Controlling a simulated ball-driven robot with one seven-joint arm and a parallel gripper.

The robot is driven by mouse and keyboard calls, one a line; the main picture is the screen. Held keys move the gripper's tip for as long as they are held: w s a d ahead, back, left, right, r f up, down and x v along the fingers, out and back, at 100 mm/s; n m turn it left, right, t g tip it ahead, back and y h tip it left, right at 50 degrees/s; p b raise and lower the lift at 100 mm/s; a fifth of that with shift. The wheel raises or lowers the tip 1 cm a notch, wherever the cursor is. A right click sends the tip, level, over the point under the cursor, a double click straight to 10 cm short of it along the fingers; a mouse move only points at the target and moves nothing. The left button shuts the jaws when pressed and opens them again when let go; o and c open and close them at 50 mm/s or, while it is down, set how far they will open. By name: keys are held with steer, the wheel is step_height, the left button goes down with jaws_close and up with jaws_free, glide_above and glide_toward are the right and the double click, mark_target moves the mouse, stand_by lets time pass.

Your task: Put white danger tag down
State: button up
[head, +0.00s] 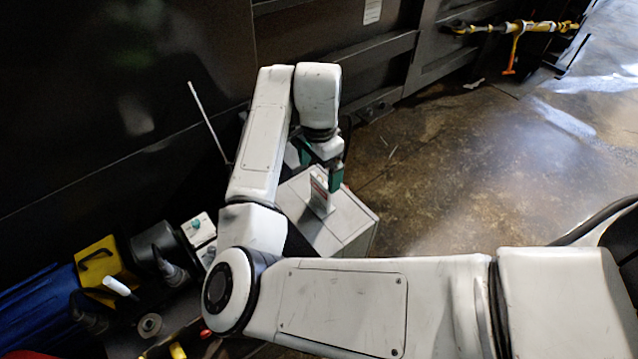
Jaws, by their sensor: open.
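A white danger tag (319,192) with red print near its top stands on the top of a grey-white box (345,228). It looks upright, or nearly so. My gripper (330,177), with green fingers, is right at the upper part of the tag. Its fingers are open, with one green finger visible to the right of the tag. The other finger is partly hidden by the tag and my arm. I cannot tell whether a finger still touches the tag.
A dark metal wall (120,90) runs behind the box. A thin white rod (207,120) leans there. At lower left are a yellow item (98,262), a blue item (38,305) and a small white control box (198,229). The floor (460,170) to the right is clear.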

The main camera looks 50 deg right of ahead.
steer(key=shift+r, duration=2.3)
